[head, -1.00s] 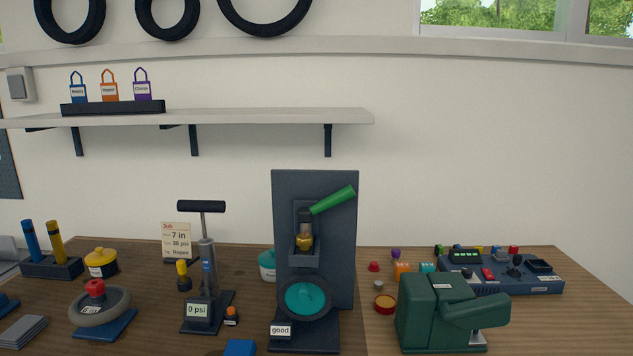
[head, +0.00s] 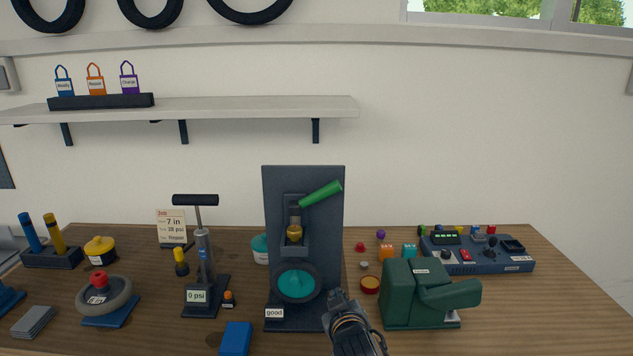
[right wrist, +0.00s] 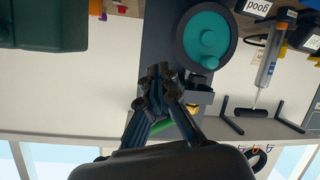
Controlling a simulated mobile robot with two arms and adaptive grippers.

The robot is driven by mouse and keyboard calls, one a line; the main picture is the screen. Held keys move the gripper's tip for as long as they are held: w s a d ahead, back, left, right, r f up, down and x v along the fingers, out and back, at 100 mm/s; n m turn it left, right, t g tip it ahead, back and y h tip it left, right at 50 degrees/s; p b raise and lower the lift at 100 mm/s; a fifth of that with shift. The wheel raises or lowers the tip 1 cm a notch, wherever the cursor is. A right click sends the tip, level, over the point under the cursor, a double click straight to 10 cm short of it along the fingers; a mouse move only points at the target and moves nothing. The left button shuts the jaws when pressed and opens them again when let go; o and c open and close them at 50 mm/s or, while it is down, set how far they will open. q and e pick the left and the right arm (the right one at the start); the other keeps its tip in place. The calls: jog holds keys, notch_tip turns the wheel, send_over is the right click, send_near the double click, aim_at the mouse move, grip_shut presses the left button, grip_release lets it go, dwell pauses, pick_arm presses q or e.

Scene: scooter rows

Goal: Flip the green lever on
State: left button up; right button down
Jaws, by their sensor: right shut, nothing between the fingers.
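The green lever (head: 321,194) sits near the top of a dark upright panel (head: 328,232) and slants up to the right. A gold part (head: 295,233) is in the slot below its pivot. The lever also shows in the right wrist view (right wrist: 187,130), partly hidden behind my fingers. My right gripper (head: 338,296) is low in front of the panel's right edge, well below the lever and apart from it. Its fingers (right wrist: 160,75) are shut and empty. My left gripper is in neither view.
A teal disc (head: 297,284) and a "good" label (head: 274,313) are low on the panel stand. A green machine (head: 402,292) stands close to the right of my gripper. A pump (head: 204,262) stands to the left. The wall space right of the lever is clear.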

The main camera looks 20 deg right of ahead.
jog(key=w+a+r+t, duration=0.1)
jog(key=w+r+t, duration=0.1)
jog(key=r, duration=0.9)
jog(key=w+a+r+t+h, duration=0.1)
jog(key=w+r+t, duration=0.2)
jog(key=r, duration=0.8)
jog(key=shift+w+a+n, duration=0.15)
jog(key=shift+w+n, duration=0.25)
jog(key=shift+w, duration=0.75)
jog(key=shift+p, duration=0.3)
jog(key=r+p, duration=0.1)
jog(key=p, duration=0.2)
send_over(320, 195)
jog(key=a, duration=0.1)
jog(key=shift+s+d+f+p, duration=0.15)
jog(key=shift+d+f+p, duration=0.15)
jog(key=shift+f+p, duration=0.25)
jog(key=shift+s+d+f+p, duration=0.15)
jog(key=shift+d+f+p, duration=0.15)
jog(key=shift+f, duration=0.3)
jog(key=shift+s+d+f, duration=0.25)
jog(key=shift+s+f, duration=0.05)
jog(key=shift+f, duration=0.15)
